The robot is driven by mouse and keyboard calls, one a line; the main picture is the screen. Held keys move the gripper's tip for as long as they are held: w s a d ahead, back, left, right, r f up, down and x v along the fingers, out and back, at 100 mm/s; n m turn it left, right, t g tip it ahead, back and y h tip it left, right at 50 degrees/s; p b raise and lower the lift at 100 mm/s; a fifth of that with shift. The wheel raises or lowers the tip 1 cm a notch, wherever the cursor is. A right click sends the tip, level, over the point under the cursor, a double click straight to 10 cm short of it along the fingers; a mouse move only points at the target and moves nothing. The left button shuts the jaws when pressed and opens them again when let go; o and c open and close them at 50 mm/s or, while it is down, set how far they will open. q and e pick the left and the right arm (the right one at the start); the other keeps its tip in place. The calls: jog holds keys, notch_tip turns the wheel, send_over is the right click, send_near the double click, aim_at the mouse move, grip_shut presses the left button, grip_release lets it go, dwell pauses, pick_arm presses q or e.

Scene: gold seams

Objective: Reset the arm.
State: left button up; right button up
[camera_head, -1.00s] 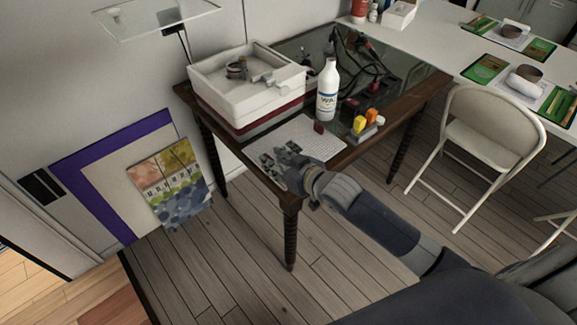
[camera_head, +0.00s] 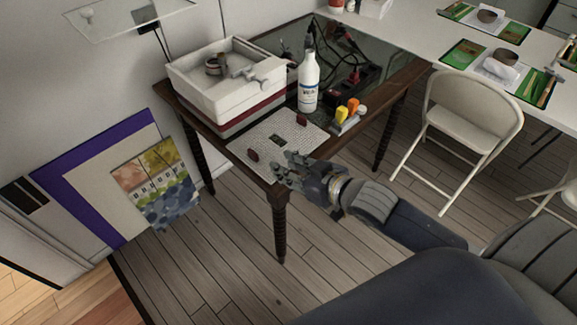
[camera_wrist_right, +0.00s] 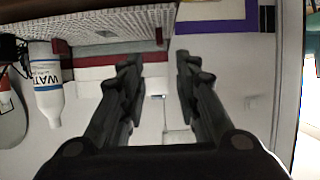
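My right gripper (camera_head: 285,172) is at the near edge of the wooden table (camera_head: 335,145), beside the near corner of a white perforated mat (camera_head: 290,128). In the right wrist view its two fingers (camera_wrist_right: 158,75) are spread apart with nothing between them. Two small dark red pieces lie on the mat, one on the left (camera_head: 252,155) and one at the far right (camera_head: 302,120). A small dark piece (camera_head: 278,141) lies between them. My left gripper is not in view.
A white bottle (camera_head: 308,84) and yellow and orange items (camera_head: 347,110) stand behind the mat. A white tray (camera_head: 205,92) is at the table's left. A beige folding chair (camera_head: 475,105) stands right. A purple-framed panel (camera_head: 50,180) leans on the wall.

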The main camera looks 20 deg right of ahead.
jog(key=shift+f, duration=0.1)
jog(key=s+f+m+g+h, duration=0.15)
jog(key=s+f+g, duration=0.3)
jog(key=s, duration=0.65)
jog(key=s+f+m+g+h, duration=0.1)
jog(key=s+f+g+h, duration=0.25)
jog(key=s+f, duration=0.45)
jog(key=s+f+g+p, duration=0.1)
jog(key=s+f, duration=0.1)
jog(key=f, duration=1)
jog(key=s+f+g, duration=0.1)
jog(key=s+f, duration=0.1)
jog(key=f, duration=0.9)
jog(key=s+d+f+g+p, duration=0.1)
jog(key=s+d+f, duration=0.1)
jog(key=s+f, duration=1.3)
jog(key=shift+s+d+f+n+g+p, duration=0.25)
jog(key=shift+s+n, duration=0.2)
jog(key=shift+s, duration=0.7)
